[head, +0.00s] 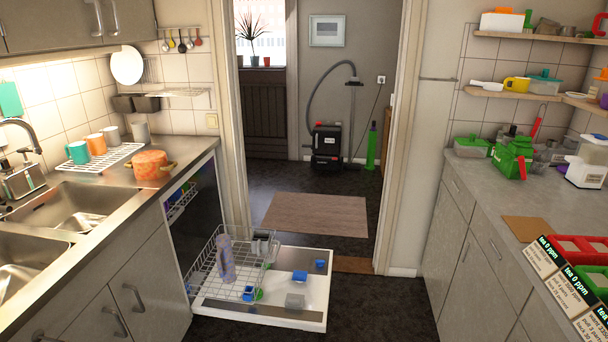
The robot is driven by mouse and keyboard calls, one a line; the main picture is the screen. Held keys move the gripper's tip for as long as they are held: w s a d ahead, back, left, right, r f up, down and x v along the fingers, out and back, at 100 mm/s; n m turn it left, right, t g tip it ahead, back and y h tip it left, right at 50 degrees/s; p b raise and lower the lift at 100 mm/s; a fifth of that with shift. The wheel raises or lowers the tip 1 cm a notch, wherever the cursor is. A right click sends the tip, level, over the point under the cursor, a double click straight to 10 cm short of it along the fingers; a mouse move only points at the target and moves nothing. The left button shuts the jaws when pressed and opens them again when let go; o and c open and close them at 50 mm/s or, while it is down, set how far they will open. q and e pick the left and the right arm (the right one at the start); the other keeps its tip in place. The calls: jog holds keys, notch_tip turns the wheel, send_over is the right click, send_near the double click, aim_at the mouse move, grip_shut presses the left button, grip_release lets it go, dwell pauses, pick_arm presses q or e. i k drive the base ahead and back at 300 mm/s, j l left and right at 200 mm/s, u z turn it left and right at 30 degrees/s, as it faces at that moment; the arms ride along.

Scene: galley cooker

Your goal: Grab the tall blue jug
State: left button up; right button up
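A tall, narrow, greyish-lavender vessel (226,260) stands upright in the wire rack of the open dishwasher in the head view. It is the only tall bluish vessel that I can make out, and I cannot tell for sure that it is the jug. The wire rack (205,283) is pulled out over the lowered dishwasher door (280,315). Neither of my grippers is in view.
Small blue and grey items (300,276) lie on or above the door. The left counter holds a sink (85,212), an orange pot (150,165) and several cups. Dark floor (375,300) is clear between the door and the right cabinets (455,235).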

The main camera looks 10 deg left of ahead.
aim_at(225, 263)
jog(key=i+z, duration=0.1)
jog(key=i, duration=0.45)
jog(key=i+j+z, duration=0.15)
jog(key=i, duration=0.45)
jog(key=i+l+u, duration=0.15)
jog(key=i+u, duration=0.2)
jog(key=i+l+u, duration=0.2)
jog(key=u, duration=0.15)
jog(key=i, duration=0.1)
